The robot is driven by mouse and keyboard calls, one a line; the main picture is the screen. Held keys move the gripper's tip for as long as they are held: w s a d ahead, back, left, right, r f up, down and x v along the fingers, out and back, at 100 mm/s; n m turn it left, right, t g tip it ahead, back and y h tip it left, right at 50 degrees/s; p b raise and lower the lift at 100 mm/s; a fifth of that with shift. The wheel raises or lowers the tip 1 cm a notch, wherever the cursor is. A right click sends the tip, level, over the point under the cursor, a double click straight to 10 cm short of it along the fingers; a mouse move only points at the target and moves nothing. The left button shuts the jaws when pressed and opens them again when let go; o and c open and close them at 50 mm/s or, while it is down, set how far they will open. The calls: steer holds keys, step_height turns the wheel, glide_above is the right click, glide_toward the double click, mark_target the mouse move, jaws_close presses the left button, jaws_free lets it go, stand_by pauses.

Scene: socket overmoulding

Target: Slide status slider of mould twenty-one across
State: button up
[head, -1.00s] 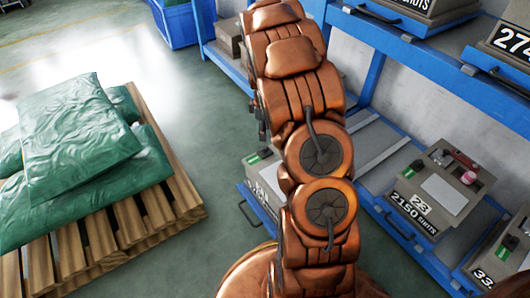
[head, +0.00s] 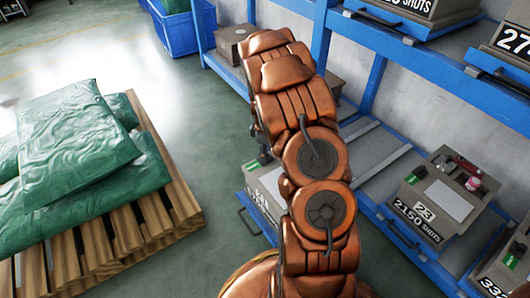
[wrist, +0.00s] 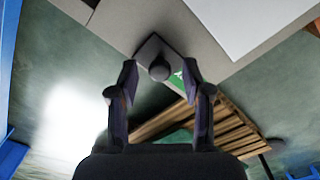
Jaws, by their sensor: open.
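In the wrist view, a round dark knob (wrist: 160,72) stands on a small grey slider plate (wrist: 148,48) at the corner of a grey mould (wrist: 130,20). A green patch (wrist: 177,80) shows beside the knob. My gripper (wrist: 160,80) is open, with one finger on each side of the knob; I cannot tell whether either finger touches it. In the head view, a mould (head: 262,190) with a green marker (head: 250,165) sits on a pulled-out blue shelf beside my arm. My arm covers most of its label, so its number is unreadable. My gripper is mostly hidden there.
To the right, mould 23 (head: 440,195) stands on the blue rack (head: 372,205), with more moulds above and below. A wooden pallet (head: 180,195) with green bags (head: 75,140) stands at left. Clear floor (head: 205,130) lies between pallet and rack.

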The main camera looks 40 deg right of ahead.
jaws_close()
stand_by(0.6)
